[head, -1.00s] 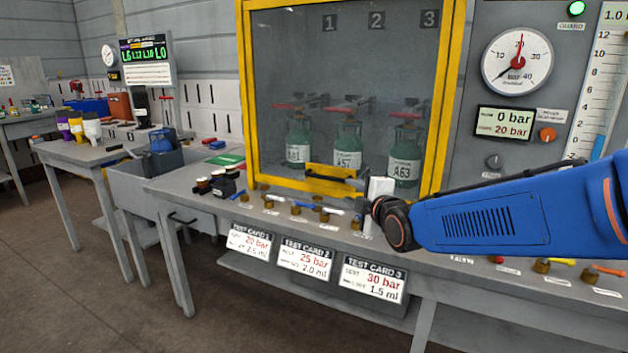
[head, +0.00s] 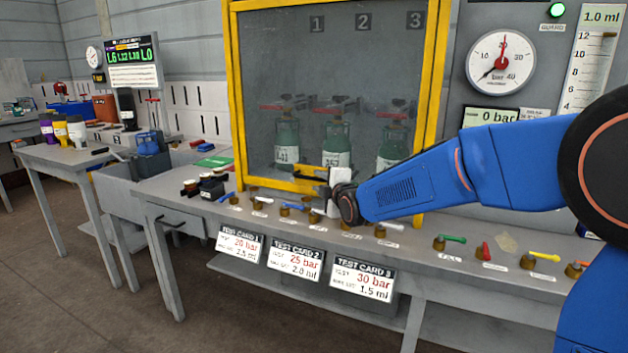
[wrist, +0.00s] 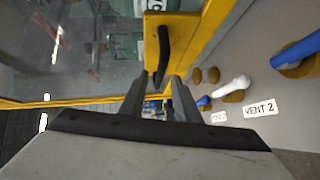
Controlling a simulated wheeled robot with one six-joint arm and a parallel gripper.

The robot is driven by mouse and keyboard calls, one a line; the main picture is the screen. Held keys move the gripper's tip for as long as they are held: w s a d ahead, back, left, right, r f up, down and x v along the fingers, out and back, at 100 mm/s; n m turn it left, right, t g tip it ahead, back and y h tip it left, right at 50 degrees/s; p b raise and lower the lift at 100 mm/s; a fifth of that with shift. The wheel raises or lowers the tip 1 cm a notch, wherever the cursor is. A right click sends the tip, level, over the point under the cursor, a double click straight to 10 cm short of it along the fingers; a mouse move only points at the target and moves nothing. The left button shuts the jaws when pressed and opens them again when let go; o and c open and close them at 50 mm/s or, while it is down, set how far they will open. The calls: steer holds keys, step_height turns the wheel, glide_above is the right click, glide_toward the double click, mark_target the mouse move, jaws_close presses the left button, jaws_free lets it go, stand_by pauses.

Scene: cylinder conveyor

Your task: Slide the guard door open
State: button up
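The guard door (head: 300,110) is a clear panel in a yellow frame, standing in front of three green cylinders. It looks closed. Its dark handle sits on a yellow plate (head: 290,186) at the bottom edge, and the handle (wrist: 164,52) shows clearly in the wrist view. My gripper (head: 322,178) is at the handle, partly hiding it in the head view. In the wrist view my gripper (wrist: 160,80) has its two fingers apart, with the near end of the handle between or just beyond the tips. Contact cannot be made out.
Labelled valves with coloured levers (head: 452,240) line the bench front, close to my gripper; a white lever (wrist: 232,86) is marked VENT 2. A gauge panel (head: 500,62) with a lit green guard lamp (head: 557,10) stands at the right. Test cards (head: 295,262) hang below.

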mark_target(315, 179)
steer(key=shift+x, duration=2.4)
steer(key=shift+f, duration=0.1)
jaws_close()
